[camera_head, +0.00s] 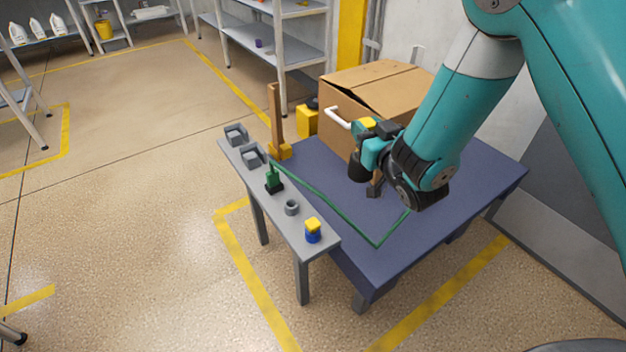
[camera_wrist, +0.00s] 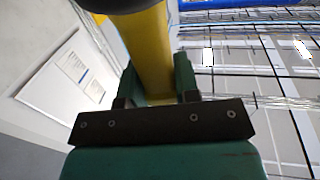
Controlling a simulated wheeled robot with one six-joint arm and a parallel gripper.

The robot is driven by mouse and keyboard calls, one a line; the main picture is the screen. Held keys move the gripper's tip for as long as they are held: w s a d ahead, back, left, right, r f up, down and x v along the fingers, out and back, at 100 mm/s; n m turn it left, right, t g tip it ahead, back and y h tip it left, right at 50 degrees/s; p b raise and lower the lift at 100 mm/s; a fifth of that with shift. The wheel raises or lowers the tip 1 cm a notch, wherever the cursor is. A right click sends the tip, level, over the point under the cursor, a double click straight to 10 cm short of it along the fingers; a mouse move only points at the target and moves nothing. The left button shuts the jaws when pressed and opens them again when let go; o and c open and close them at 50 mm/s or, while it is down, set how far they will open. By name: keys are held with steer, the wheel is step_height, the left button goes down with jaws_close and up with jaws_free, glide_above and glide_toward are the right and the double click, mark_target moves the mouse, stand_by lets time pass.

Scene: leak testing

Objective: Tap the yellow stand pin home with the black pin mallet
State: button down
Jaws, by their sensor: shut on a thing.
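My gripper (camera_head: 364,146) is shut on the black pin mallet, above the blue table in the head view. The mallet's black head (camera_head: 358,166) hangs below the fingers and its yellow handle end (camera_head: 367,122) shows above them. In the wrist view the yellow handle (camera_wrist: 150,50) runs between the green fingers (camera_wrist: 157,82), with the dark head (camera_wrist: 108,5) at the top edge. I cannot tell for sure which piece is the yellow stand pin.
A cardboard box (camera_head: 365,85) with a white handle stands behind my gripper. A wooden post (camera_head: 275,115) with a yellow foot (camera_head: 280,151) is at the left. The narrow grey bench (camera_head: 262,185) holds grey trays, a green piece, a ring and a yellow-topped blue piece (camera_head: 313,230).

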steer(key=s+a+f+n+y+b, duration=0.1)
steer(key=s+a+f+b, duration=0.1)
steer(key=a, duration=0.3)
steer(key=s+a+f+n+g+y+b, duration=0.1)
steer(key=a+f+y+b, duration=0.1)
steer(key=a, duration=0.4)
steer(key=shift+s+f+g+b, duration=0.35)
steer(key=shift+f+b, duration=0.15)
steer(key=shift+b, duration=0.25)
step_height(320, 180, down, 5)
steer(key=b, duration=0.4)
steer(key=shift+r+b, duration=0.2)
steer(key=shift+b, duration=0.15)
step_height(320, 180, down, 4)
steer(key=b, duration=0.4)
steer(key=shift+f, duration=0.15)
